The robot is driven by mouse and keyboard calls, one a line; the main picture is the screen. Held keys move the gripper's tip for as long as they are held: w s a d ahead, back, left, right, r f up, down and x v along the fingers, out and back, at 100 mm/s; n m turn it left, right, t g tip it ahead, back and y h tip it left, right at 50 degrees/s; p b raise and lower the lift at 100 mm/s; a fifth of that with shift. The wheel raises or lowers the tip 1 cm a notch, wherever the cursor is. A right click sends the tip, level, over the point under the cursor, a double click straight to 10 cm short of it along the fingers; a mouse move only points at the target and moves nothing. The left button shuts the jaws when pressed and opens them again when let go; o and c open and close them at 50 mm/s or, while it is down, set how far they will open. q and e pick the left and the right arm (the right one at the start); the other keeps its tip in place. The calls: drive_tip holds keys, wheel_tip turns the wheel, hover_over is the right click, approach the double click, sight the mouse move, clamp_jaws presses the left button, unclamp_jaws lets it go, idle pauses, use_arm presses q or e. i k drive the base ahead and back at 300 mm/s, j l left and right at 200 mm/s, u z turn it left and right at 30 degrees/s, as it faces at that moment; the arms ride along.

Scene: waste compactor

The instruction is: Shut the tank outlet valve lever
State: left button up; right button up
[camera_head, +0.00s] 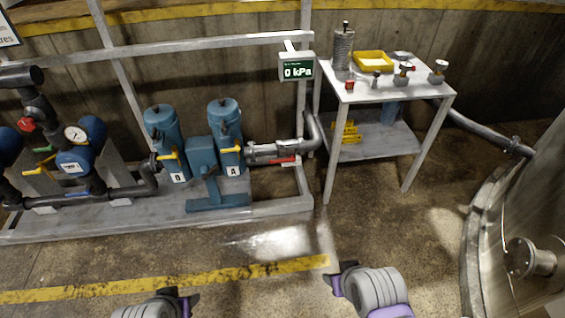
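No lever here is labelled as the tank outlet valve, so I cannot tell which one it is. A red lever (284,161) lies along the grey pipe right of the blue filters. Yellow levers sit at filter B (168,156) and filter A (231,150). At the far left are a yellow lever (42,169), a green lever (45,149) and a red handle (26,125). My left gripper (181,299) and my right gripper (340,277) are low in the view, over the floor, far from every lever. Both look open and empty.
A metal table (430,92) with a yellow tray (373,61) and small fittings stands at the back right. A large metal tank (545,205) with a round fitting (530,260) is at the right edge. A display (297,68) reads 0 kPa. The floor between is clear.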

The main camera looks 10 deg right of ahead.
sight(292, 158)
drive_tip(key=i+j+z, duration=0.1)
drive_tip(key=z, duration=0.5)
drive_tip(key=i+j+z, duration=0.1)
drive_tip(key=j+z, duration=0.15)
drive_tip(key=j, duration=0.25)
drive_tip(key=i+j+z, duration=0.1)
drive_tip(key=j+z, duration=0.15)
drive_tip(key=j, duration=0.3)
drive_tip(key=i+j, duration=0.1)
drive_tip(key=j, duration=0.55)
drive_tip(key=j+z, duration=0.1)
drive_tip(key=j, duration=0.5)
drive_tip(key=i, duration=0.05)
